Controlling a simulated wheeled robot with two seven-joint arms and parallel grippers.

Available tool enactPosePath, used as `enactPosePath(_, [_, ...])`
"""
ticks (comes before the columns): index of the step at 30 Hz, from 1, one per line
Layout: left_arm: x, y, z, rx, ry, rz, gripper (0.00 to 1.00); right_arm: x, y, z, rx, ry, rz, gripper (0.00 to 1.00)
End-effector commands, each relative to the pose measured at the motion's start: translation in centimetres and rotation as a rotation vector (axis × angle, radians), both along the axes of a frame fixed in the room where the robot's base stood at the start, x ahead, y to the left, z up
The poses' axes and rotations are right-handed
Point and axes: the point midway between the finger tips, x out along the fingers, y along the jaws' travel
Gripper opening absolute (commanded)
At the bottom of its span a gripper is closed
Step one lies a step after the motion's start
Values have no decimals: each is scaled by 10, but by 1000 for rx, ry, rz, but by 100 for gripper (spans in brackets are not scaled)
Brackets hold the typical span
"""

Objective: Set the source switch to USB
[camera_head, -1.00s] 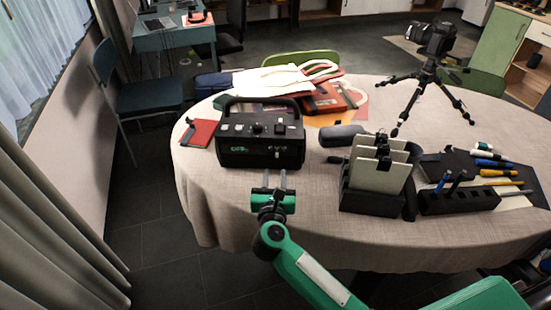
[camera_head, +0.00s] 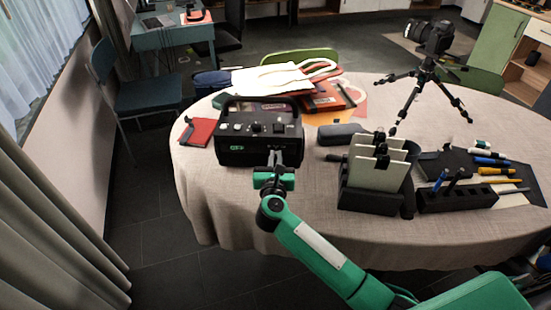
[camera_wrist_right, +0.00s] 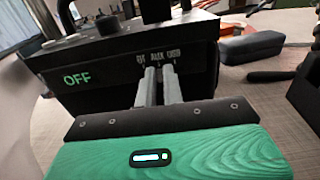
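The black box with a carry handle (camera_head: 238,157) stands on the round table, and its front display reads OFF in green (camera_wrist_right: 77,78). White labels (camera_wrist_right: 158,55) run along the right part of its front panel; their small print is hard to read. My right gripper (camera_head: 275,154) is at that panel, its two fingers (camera_wrist_right: 158,72) close together just below the labels, with a thin gap between them. The fingers appear shut on the source switch, which is mostly hidden by the fingertips. My left gripper is not in view.
A black holder with upright cards (camera_head: 372,200) stands right of the box. A pen rack (camera_head: 456,200) and a camera on a tripod (camera_head: 428,62) are further right. A dark case (camera_head: 343,134) and white bag (camera_head: 270,78) lie nearby.

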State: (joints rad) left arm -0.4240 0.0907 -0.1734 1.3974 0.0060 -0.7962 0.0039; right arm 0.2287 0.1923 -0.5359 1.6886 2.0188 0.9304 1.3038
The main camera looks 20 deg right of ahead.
Motion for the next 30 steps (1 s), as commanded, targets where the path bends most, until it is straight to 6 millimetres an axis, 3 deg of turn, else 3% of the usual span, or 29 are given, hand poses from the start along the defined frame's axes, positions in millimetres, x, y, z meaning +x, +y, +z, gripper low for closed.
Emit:
enactPosePath(10, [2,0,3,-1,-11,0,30,-4,-8,0,2,2,-1,0])
enactPosePath(14, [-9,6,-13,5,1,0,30,-9,-20,0,1,3,-2,0])
enactPosePath(22, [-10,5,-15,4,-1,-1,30,-9,-24,-1,-1,1,-3,0])
enactPosePath(24, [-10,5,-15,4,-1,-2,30,-9,-24,-1,-1,1,-3,18])
enactPosePath(26, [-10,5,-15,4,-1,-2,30,-9,-24,-1,-1,1,-3,30])
enactPosePath(30, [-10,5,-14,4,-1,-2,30,-9,-23,-1,-1,1,-2,31])
